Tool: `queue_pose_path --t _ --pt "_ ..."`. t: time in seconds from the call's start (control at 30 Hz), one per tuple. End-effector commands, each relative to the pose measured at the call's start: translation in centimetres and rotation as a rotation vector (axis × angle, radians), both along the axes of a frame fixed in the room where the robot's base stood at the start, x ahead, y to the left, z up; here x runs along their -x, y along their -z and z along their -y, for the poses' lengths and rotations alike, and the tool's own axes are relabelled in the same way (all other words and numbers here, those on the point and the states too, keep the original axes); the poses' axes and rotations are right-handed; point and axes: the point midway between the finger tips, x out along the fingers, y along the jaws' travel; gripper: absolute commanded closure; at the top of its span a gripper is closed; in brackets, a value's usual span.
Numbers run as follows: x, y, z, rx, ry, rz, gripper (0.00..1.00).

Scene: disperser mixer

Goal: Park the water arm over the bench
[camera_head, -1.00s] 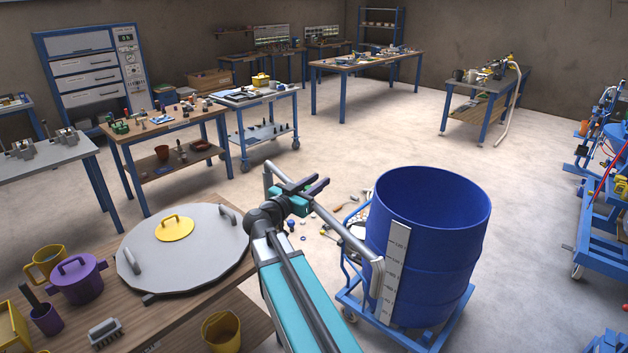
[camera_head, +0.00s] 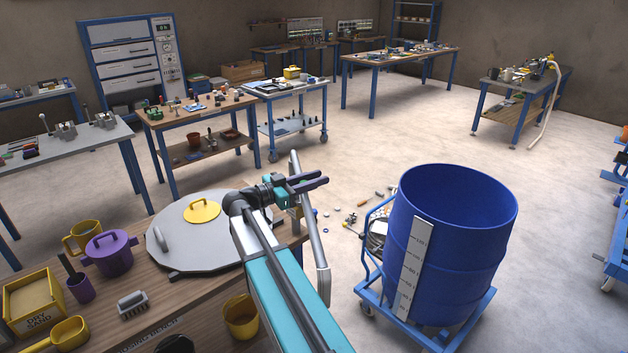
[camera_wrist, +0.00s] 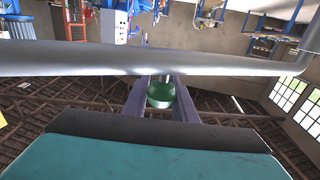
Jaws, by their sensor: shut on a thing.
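The water arm is a bent grey metal pipe (camera_head: 313,235). In the head view it runs past my gripper, and its near end turns down between the wooden bench (camera_head: 195,305) and the blue drum (camera_head: 455,250). I cannot tell whether that end is above the bench edge or just beside it. My gripper (camera_head: 318,180) is at the pipe's upper part. In the wrist view the pipe (camera_wrist: 130,62) crosses in front of the fingers, and a green knob (camera_wrist: 161,95) sits between them. My gripper is shut on this knob; how it joins the pipe is partly hidden.
The open drum stands on a blue wheeled dolly (camera_head: 375,297), right of the pipe. Beyond them lies open floor with small scattered items.

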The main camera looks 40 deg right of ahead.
Motion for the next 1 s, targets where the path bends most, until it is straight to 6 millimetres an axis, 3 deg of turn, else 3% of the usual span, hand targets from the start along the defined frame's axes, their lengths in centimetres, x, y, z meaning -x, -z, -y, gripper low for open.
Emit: queue_pose_path --t 0.03,0.27,0.3,0.4,0.77,1.0 --pt "0.2 0.8 0.1 -0.015 0.005 -0.003 1.0" --pt "0.6 0.8 0.6 -0.015 0.015 -0.004 1.0" --pt "0.6 0.8 0.7 -0.015 0.016 -0.004 0.72" --pt "0.6 0.7 0.8 -0.013 0.016 -0.003 0.57" --pt "0.5 0.4 0.7 -0.01 0.014 0.0 0.57" --pt "0.3 0.5 -0.8 -0.009 0.012 0.002 0.57"
